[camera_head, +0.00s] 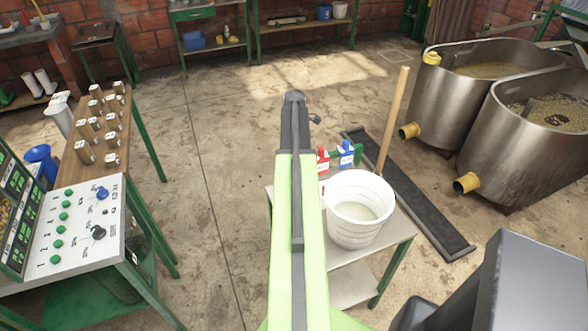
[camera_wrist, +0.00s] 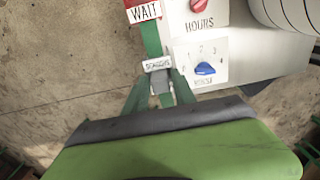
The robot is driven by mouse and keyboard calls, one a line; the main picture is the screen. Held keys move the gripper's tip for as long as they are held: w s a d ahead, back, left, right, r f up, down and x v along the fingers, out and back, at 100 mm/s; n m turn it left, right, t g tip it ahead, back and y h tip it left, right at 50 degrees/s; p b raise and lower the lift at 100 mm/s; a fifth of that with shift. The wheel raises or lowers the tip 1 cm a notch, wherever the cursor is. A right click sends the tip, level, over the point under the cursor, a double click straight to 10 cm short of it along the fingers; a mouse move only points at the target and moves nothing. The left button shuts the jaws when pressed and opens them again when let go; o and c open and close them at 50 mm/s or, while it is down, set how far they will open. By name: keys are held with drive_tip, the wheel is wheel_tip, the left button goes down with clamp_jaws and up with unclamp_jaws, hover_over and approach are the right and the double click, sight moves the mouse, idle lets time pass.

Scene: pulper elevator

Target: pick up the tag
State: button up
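A small white tag (camera_wrist: 157,65) with dark lettering, too small to read surely, shows in the wrist view against a dark green strip. I cannot tell whether it hangs from the strip or lies on it. A red plate (camera_wrist: 142,12) with a white WAIT label shows just above it. My gripper, a green body with a dark grey edge (camera_wrist: 165,125), fills the bottom of the wrist view, below the tag. In the head view my arm hides the gripper, and the tag cannot be made out.
A white bucket (camera_head: 357,212) with a wooden stick stands on a small metal table (camera_head: 392,243), beside red (camera_head: 323,160) and blue (camera_head: 346,154) pieces. Right of the tag are a red HOURS knob (camera_wrist: 200,5) and a blue knob (camera_wrist: 205,69). Steel tanks (camera_head: 518,140) stand at right.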

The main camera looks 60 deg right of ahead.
clamp_jaws()
drive_tip(key=shift+r, duration=0.1)
